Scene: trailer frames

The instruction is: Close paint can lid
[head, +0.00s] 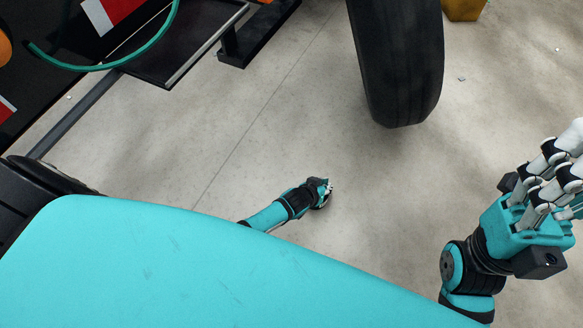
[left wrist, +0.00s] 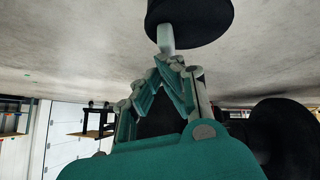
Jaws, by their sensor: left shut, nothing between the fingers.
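I see no paint can or lid that I can make out in either view. My left gripper (head: 328,188) is low over the concrete floor near the middle of the head view, small and partly hidden by its own wrist. In the left wrist view its teal linkage fingers (left wrist: 172,62) come together, shut and empty. My right gripper (head: 562,165) is at the right edge of the head view, its pale fingers partly cut off, so its opening is unclear.
A black tyre (head: 400,65) stands upper centre right. A dark trailer frame (head: 200,40) with a teal hoop (head: 150,50) is upper left. A yellow object (head: 463,9) is cut off at the top. A dark disc (left wrist: 190,18) shows beyond my fingers. The floor (head: 270,110) between is clear.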

